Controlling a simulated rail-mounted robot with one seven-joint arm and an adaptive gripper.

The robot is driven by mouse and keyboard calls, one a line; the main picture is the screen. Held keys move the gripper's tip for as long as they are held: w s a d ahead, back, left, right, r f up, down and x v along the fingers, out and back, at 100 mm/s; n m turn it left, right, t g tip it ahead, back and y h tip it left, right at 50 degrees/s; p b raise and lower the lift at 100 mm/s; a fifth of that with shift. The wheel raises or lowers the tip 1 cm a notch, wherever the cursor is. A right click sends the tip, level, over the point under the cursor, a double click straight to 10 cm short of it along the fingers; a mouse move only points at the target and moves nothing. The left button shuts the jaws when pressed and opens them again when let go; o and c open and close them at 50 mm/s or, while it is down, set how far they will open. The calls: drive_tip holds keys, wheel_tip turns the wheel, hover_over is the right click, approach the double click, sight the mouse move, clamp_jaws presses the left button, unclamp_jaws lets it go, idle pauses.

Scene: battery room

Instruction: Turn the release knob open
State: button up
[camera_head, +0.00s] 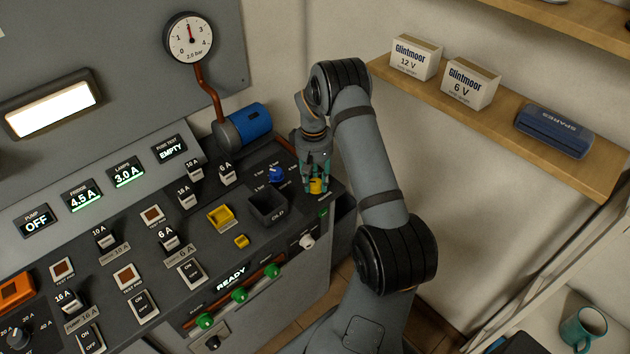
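My gripper (316,186) points down at the right end of the dark control panel (345,196). A small yellow knob-like piece (316,187) shows between its teal fingertips, low at the panel top. The fingers stand on both sides of it; whether they press on it is too small to tell. No readable label names it as the release knob. A blue knob (276,174) with bar markings sits just left of my gripper. The pressure gauge (190,37) above reads about 2 bar.
A blue cylinder (245,126) with a copper pipe stands behind my gripper, to the left. A dark open bin (267,207) is in front of the blue knob. A wooden shelf (497,114) with boxes is at the right. A teal mug (583,328) stands lower right.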

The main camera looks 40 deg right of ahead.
drive_tip(key=c, duration=0.6)
drive_tip(key=shift+w, duration=0.1)
drive_tip(key=m+b, duration=0.1)
drive_tip(key=b, duration=0.1)
drive_tip(key=m+b, duration=0.2)
drive_tip(key=shift+f, duration=0.25)
drive_tip(key=m+b, duration=0.4)
drive_tip(key=m, duration=0.1)
drive_tip(key=m+b, duration=0.3)
drive_tip(key=m, duration=0.2)
drive_tip(key=shift+d+r, duration=0.1)
drive_tip(key=shift+r, duration=0.05)
drive_tip(key=shift+r+m+b, duration=0.1)
drive_tip(key=shift+m+b, duration=1.15)
drive_tip(key=shift+m, duration=1.25)
drive_tip(key=o, duration=1.2)
drive_tip(key=shift+c, duration=0.2)
